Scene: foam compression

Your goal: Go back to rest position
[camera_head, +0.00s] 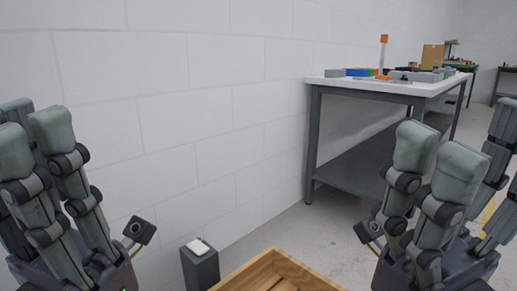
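My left gripper (42,150) is at the left edge, fingers pointing up, in front of the white block wall. My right gripper (446,160) is at the lower right, fingers pointing up, in front of the workbench. The fingers of both stand apart with nothing seen between them. Part of each gripper is cut off by the picture's edge.
A wooden crate (272,268) shows at the bottom centre, mostly cut off. A dark grey post (200,268) with a white top stands beside it. A workbench (375,88) with several small items stands at the right against the wall (180,90). Grey floor is bare between.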

